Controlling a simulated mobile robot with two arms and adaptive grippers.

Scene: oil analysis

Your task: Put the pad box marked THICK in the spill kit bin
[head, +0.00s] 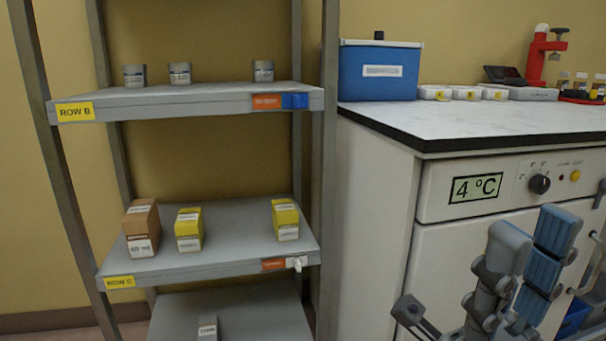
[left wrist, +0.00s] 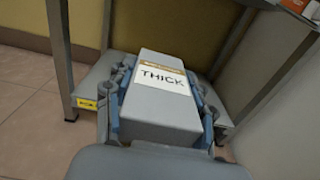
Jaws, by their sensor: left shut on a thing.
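A grey pad box (left wrist: 160,95) with a white label reading THICK fills the middle of the left wrist view. My left gripper (left wrist: 163,98) is shut on it, with a blue-padded finger along each side. I cannot identify the spill kit bin.
A metal rack holds grey jars on the ROW B shelf (head: 200,100) and brown and yellow boxes on the ROW C shelf (head: 240,235). A counter (head: 470,125) with a blue cooler (head: 380,72) stands right. A blue object (head: 573,320) is partly hidden behind my right gripper.

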